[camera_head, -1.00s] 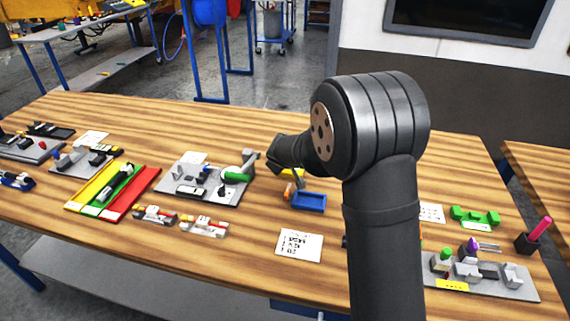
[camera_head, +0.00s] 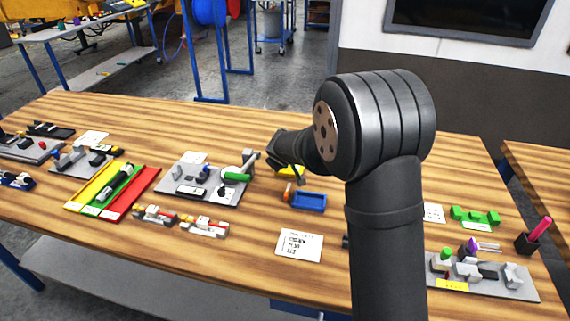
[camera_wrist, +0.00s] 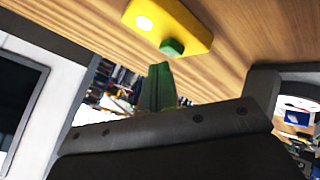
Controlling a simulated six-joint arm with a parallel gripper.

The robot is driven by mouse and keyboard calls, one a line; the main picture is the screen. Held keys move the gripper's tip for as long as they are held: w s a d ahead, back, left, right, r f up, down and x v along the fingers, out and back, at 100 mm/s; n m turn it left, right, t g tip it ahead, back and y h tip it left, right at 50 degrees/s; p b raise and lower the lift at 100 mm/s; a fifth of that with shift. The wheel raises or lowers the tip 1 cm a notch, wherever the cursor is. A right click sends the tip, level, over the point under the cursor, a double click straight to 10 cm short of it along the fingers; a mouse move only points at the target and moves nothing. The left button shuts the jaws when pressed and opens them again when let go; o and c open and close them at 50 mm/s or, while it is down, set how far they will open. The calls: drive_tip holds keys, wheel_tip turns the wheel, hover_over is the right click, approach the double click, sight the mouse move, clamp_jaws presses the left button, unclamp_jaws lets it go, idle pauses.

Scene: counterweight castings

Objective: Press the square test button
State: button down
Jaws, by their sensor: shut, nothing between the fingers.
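A yellow box (camera_wrist: 168,22) lies on the wooden table in the wrist view, with a white round spot (camera_wrist: 144,23) and a green square button (camera_wrist: 172,46) on it. The yellow box also shows in the head view (camera_head: 289,171), partly hidden by my arm. My gripper (camera_wrist: 160,67) is shut and empty. Its narrow, greenish-looking fingers point toward the green button, with a small gap in the picture between them and it. In the head view my gripper (camera_head: 300,180) is a small dark shape beside the yellow box.
A blue tray (camera_head: 308,201) lies close in front of the yellow box. A grey fixture plate (camera_head: 222,195) with castings stands to the left, beyond it yellow, green and red strips (camera_head: 138,195). A white printed card (camera_head: 299,245) lies nearer the front edge, with bare table around it.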

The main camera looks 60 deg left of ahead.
wheel_tip(320, 180, up, 6)
drive_tip(key=shift+f, duration=0.25)
idle(0.4)
